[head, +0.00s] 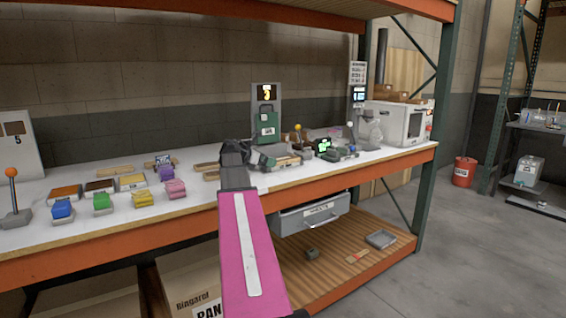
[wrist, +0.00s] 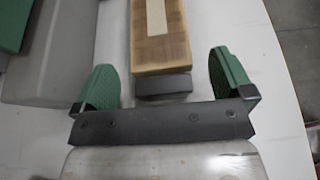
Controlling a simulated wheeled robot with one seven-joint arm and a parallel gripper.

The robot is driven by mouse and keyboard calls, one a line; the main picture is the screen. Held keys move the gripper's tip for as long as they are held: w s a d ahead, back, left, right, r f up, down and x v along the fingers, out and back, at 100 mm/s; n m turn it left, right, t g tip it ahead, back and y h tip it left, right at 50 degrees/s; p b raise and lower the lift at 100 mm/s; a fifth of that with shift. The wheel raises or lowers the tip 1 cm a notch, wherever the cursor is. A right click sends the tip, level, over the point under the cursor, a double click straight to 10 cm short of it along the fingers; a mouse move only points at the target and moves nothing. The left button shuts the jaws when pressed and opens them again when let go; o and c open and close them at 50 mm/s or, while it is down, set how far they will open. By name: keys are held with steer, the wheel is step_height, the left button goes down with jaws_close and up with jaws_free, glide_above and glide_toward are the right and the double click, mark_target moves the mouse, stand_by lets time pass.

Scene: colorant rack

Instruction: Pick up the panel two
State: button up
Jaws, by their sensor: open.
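A wooden panel (wrist: 158,45) with a pale strip lies flat on the white tabletop in the wrist view, with a small dark block (wrist: 163,86) at its near end. I cannot read a number on it, so I cannot tell whether it is panel two. My gripper (wrist: 164,75) is open, its green fingers on either side of the dark block and the panel's near end, with gaps on both sides. In the head view my gripper (head: 268,158) is low over the bench, beside small wooden pieces (head: 287,160); my arm hides part of that area.
A grey stand (head: 266,98) showing 3 holds a green piece behind my gripper. Coloured blocks, including a pink one (head: 175,189), and flat panels (head: 65,192) stand at left. A lever with a yellow knob (head: 298,128) and a white machine (head: 396,122) are at right.

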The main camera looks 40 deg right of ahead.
mark_target(283, 160)
steer(key=x, duration=0.2)
steer(key=shift+d+f, duration=0.15)
steer(key=shift+d, duration=0.1)
steer(key=shift+c, duration=0.3)
steer(key=c, duration=1.1)
steer(key=shift+o, duration=0.2)
